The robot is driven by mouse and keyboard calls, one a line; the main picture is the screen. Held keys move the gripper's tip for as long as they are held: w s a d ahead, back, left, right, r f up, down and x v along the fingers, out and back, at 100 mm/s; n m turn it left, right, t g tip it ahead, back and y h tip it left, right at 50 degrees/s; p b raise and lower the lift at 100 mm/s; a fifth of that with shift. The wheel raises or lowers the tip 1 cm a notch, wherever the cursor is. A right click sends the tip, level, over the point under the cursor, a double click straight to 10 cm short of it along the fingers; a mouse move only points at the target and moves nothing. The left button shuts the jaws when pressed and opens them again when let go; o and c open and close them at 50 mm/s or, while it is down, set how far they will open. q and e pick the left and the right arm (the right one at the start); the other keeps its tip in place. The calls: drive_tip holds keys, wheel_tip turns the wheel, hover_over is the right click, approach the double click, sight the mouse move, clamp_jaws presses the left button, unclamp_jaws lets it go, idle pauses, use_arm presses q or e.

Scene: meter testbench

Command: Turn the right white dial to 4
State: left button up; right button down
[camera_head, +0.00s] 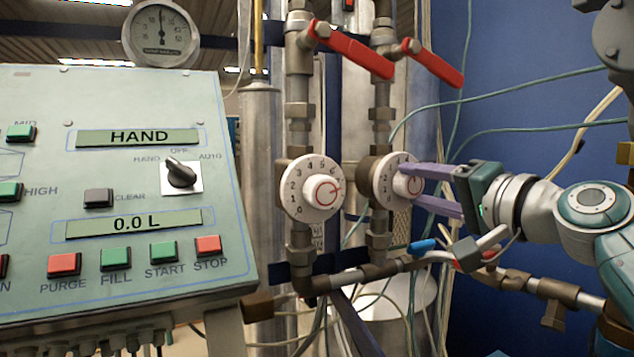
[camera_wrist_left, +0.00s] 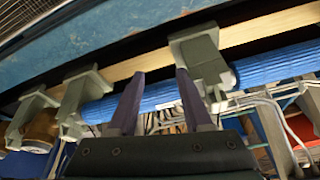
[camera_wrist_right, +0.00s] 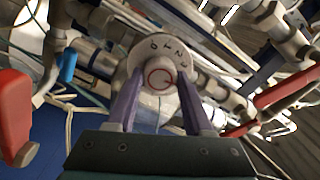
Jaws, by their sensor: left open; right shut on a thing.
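Two white dials with numbered rims sit on vertical pipes in the head view. The right white dial (camera_head: 385,181) has a knob with a red ring, partly hidden by my right gripper's fingers. My right gripper (camera_head: 412,188) comes from the right and is shut on this knob. In the right wrist view the dial (camera_wrist_right: 159,62) faces the camera, and the purple fingers (camera_wrist_right: 157,95) stand on both sides of its knob. The left white dial (camera_head: 312,188) stands free. My left gripper (camera_wrist_left: 158,95) shows in the left wrist view, with its fingers apart and nothing between them.
A control panel (camera_head: 130,276) with buttons and displays reading HAND and 0.0 L fills the left. Red lever handles (camera_head: 350,50) (camera_head: 436,64) jut out above the dials. A blue-tipped lever (camera_head: 424,245) and pipes lie below the right dial. Loose cables hang around.

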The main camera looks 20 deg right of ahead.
drive_tip(key=shift+c, duration=1.4)
unclamp_jaws()
drive_tip(key=shift+s, duration=0.1)
drive_tip(key=s+b, duration=0.1)
drive_tip(key=s, duration=0.8)
drive_tip(key=shift+s+d, duration=0.35)
drive_tip(key=shift+d, duration=0.05)
